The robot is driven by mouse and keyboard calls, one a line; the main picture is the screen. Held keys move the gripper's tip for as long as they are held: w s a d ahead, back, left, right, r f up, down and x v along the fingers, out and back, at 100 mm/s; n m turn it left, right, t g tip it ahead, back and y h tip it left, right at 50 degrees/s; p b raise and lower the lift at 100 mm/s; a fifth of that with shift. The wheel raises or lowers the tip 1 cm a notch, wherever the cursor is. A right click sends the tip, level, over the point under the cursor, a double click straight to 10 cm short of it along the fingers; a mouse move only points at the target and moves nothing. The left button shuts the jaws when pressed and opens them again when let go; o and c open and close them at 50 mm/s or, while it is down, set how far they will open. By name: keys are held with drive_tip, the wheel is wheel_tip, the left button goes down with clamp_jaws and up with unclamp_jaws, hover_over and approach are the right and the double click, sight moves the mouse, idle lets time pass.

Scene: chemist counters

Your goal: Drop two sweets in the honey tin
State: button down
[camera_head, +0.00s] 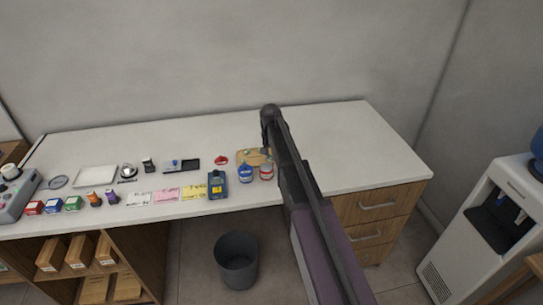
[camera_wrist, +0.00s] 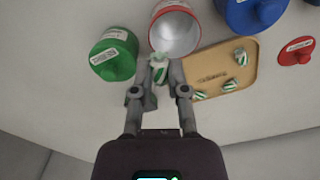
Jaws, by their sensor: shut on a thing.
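My gripper (camera_wrist: 160,82) is shut on a green-and-white striped sweet (camera_wrist: 159,66). It holds the sweet at the near rim of an open tin (camera_wrist: 153,30) with a red outside and a bare metal inside; I cannot tell the height gap. No sweet shows in the visible part of its inside. Its label is too small to read. Three more striped sweets lie on a wooden tray (camera_wrist: 211,62), to the right: one near the far edge (camera_wrist: 240,57), one lower (camera_wrist: 229,86), one beside my right finger (camera_wrist: 198,95). A loose red lid (camera_wrist: 296,50) lies right of the tray.
A lidded green tin (camera_wrist: 113,55) stands left of the open tin, and a lidded blue tin (camera_wrist: 251,12) stands right of it. The white counter (camera_head: 372,140) also holds cards, small boxes and a blue-yellow device (camera_head: 217,184). A grey bin (camera_head: 237,262) stands on the floor.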

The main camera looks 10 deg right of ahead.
sight(271, 156)
drive_tip(key=shift+f+b, duration=1.5)
drive_tip(key=shift+f, duration=0.3)
drive_tip(key=c, duration=0.6)
unclamp_jaws()
drive_tip(key=shift+r, duration=0.15)
